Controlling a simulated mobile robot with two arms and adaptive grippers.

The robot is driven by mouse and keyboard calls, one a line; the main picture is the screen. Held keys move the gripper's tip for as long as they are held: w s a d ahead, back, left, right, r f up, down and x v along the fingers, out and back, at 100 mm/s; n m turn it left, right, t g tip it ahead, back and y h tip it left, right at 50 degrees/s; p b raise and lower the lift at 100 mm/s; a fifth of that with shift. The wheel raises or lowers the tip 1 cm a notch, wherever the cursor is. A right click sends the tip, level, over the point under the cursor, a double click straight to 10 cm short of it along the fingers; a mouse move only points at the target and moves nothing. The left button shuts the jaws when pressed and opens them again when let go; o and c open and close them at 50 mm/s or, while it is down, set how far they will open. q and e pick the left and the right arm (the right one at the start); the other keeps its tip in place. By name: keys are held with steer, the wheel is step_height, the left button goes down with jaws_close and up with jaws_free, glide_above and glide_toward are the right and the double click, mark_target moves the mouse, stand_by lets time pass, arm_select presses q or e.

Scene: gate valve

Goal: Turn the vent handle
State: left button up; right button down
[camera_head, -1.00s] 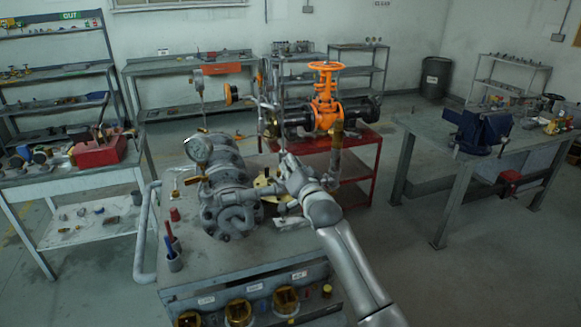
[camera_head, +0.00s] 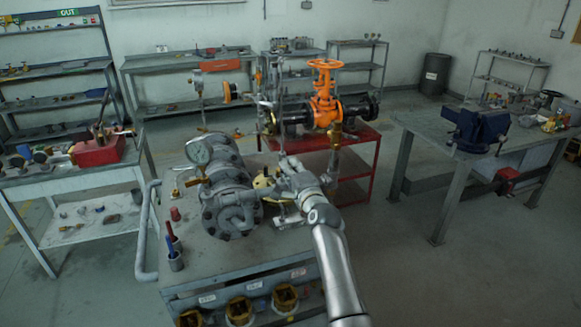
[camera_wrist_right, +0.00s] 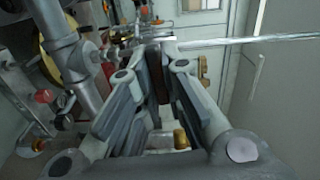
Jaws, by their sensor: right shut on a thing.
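My right gripper (camera_head: 282,160) reaches in from the lower right to the right side of the grey flanged valve assembly (camera_head: 230,190) on the near bench. In the right wrist view my right gripper (camera_wrist_right: 158,48) has its fingers closed around a narrow dark red-brown piece (camera_wrist_right: 158,78), which seems to be the vent handle. The fingers hide much of it. In the head view the gripper covers it, so its angle cannot be told. A thin silver rod (camera_wrist_right: 240,41) runs right from near the fingertips. My left gripper is not in view.
A yellow round part (camera_head: 263,183) sits close left of my gripper. Behind is a red cart (camera_head: 352,155) with an orange handwheel valve (camera_head: 325,100). A bench with a blue vise (camera_head: 478,130) stands right, beyond open floor.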

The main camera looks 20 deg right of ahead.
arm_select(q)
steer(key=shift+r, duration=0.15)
arm_select(e)
steer(key=shift+f+m, duration=0.1)
steer(key=shift+m, duration=0.5)
steer(key=c, duration=1.5)
jaws_free()
steer(key=shift+c, duration=0.2)
